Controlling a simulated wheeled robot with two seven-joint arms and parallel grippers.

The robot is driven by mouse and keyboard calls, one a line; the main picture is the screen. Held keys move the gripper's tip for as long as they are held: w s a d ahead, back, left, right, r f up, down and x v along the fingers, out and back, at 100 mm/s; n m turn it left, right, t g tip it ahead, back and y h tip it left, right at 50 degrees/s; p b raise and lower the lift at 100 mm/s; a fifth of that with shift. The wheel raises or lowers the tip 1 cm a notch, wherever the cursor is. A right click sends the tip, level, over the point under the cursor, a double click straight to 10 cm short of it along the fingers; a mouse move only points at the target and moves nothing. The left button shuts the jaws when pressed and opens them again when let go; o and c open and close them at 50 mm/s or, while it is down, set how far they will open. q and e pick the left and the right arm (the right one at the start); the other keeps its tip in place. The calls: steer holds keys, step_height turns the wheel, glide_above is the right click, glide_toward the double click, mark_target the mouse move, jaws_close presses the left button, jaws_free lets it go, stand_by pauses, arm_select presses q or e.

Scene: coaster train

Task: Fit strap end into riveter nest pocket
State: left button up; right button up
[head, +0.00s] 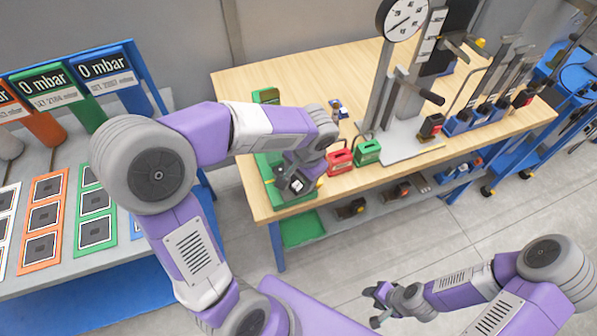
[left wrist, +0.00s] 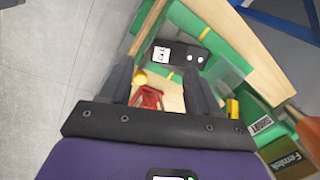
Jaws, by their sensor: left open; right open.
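A green fixture (head: 273,181) stands at the near left corner of the wooden table; its green body also shows in the left wrist view (left wrist: 207,27). On it lies a black block (left wrist: 182,55) with a white label and two bright round spots. My left gripper (head: 292,186) is over this fixture. I cannot make out the strap end or the nest pocket. My right gripper (head: 374,305) is open and empty over the floor.
A red box (head: 340,160) and a green box (head: 367,152) with handles stand right of the fixture. A dial stand (head: 402,18) and several levered tools are farther right. A grey table (head: 150,238) with coloured cards is at left.

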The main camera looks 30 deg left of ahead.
mark_target(300, 183)
arm_select(q)
steer(key=shift+w+a+f, duration=0.25)
steer(key=shift+w+f, duration=0.5)
steer(key=shift+w, duration=0.2)
steer(key=f, duration=0.1)
steer(key=f+b, duration=0.1)
steer(key=f, duration=0.1)
steer(key=shift+s+a, duration=0.1)
steer(key=shift+s, duration=0.1)
steer(key=f, duration=0.1)
steer(key=w+f, duration=0.1)
steer(key=shift+a+f+b, duration=0.2)
steer(key=shift+f+b, duration=0.1)
steer(key=shift+f, duration=0.05)
steer(key=shift+s, duration=0.15)
arm_select(e)
steer(key=shift+w+f, duration=0.45)
steer(key=shift+f, duration=0.4)
arm_select(q)
steer(key=shift+c, duration=0.3)
jaws_close()
arm_select(e)
steer(key=shift+w, duration=0.1)
